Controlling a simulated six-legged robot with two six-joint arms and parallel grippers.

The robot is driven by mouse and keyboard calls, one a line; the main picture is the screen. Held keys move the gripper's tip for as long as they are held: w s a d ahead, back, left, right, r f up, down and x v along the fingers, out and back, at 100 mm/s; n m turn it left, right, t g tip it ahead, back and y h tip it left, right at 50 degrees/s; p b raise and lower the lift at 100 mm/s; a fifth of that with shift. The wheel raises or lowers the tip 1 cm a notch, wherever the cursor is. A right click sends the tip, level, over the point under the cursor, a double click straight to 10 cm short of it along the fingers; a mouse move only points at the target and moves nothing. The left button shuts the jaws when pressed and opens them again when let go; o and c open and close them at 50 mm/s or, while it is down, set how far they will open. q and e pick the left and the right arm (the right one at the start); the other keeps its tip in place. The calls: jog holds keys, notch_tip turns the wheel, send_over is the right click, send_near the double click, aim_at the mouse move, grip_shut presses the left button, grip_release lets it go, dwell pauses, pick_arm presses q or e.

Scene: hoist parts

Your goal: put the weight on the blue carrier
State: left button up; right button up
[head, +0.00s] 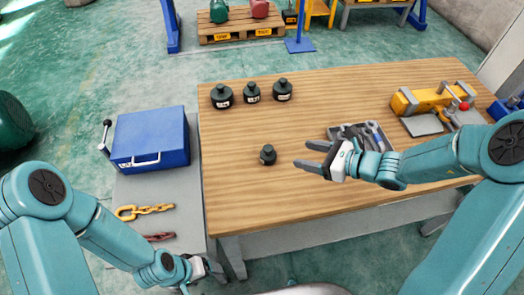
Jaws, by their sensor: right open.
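A small dark weight (268,155) stands alone near the middle of the wooden table. My right gripper (308,156) is open and empty, just right of this weight and apart from it.
A blue box (150,138) with a handle sits on the grey bench at left, near a yellow chain (145,211) and a red chain (160,237). A tool tray (362,137) lies behind my right gripper. A yellow device (430,98) stands at the table's right.

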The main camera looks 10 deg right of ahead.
aim_at(270, 148)
jog(key=p+x, duration=0.1)
jog(key=x, duration=0.7)
jog(key=shift+w+a+f, duration=0.15)
jog(key=shift+a+f, duration=0.1)
jog(key=shift+w+a+f, duration=0.15)
jog(key=shift+w+a, duration=0.1)
jog(key=shift+a, duration=0.2)
jog(key=p+x, duration=0.2)
jog(key=x, duration=0.3)
jog(key=shift+a+f, duration=0.1)
jog(key=c, duration=0.8)
grip_shut()
